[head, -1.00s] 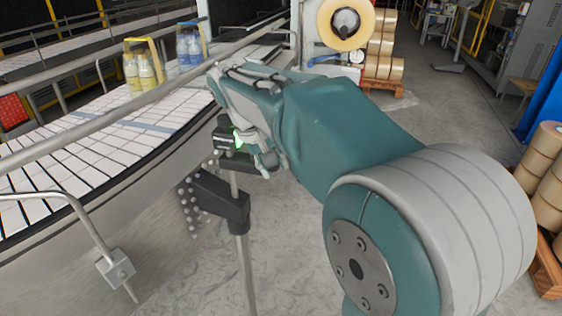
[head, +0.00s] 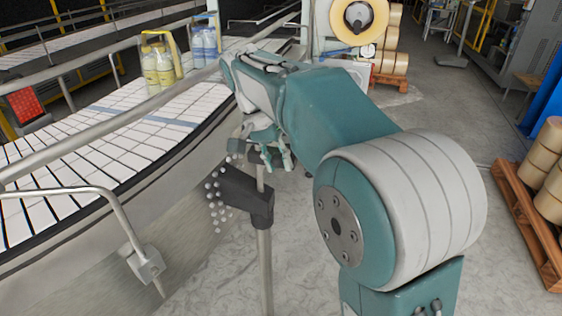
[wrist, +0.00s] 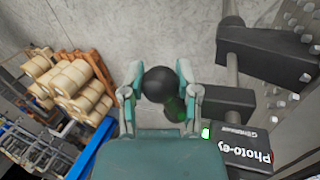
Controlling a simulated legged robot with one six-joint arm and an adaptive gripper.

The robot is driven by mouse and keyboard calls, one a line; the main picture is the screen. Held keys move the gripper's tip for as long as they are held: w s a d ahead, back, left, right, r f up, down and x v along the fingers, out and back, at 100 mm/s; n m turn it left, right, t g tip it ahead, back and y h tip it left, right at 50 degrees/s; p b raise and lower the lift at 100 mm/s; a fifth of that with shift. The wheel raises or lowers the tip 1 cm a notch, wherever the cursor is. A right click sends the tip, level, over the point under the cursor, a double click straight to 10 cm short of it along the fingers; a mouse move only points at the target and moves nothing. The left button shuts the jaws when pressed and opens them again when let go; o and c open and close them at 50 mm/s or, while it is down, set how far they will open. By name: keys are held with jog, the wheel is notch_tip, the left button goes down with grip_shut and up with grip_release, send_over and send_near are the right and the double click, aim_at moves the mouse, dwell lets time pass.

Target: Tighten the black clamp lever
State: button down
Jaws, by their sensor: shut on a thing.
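The black clamp lever shows in the wrist view as a round black knob (wrist: 159,84). My gripper (wrist: 159,78) is shut on this knob, one finger on each side. A dark green-tinted part lies just below the knob, partly hidden by my gripper. A black clamp block (wrist: 225,104) sits beside it around a metal post (wrist: 232,75). A black box labelled "Photo-ey…" (wrist: 240,145) with a green light is close to my right finger. In the head view my gripper (head: 274,150) is at the top of the post (head: 265,262); the lever is hidden there.
A thick black bracket (head: 240,190) joins the post to the conveyor side. The conveyor (head: 100,135) with its metal guide rail (head: 110,128) runs along the left and carries bottle packs (head: 162,65). Pallets of tape rolls (head: 548,195) stand at right. Floor between is clear.

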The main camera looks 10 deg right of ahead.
jog(key=shift+w+r, duration=0.1)
jog(key=shift+w, duration=0.05)
dwell(0.4)
jog(key=c, duration=0.5)
grip_release()
jog(key=shift+o, duration=0.9)
jog(key=shift+a, duration=0.1)
jog(key=shift+w+a, duration=0.1)
jog(key=shift+a, duration=0.05)
jog(key=v, duration=0.7)
jog(key=shift+r, duration=0.15)
jog(key=shift+w, duration=0.1)
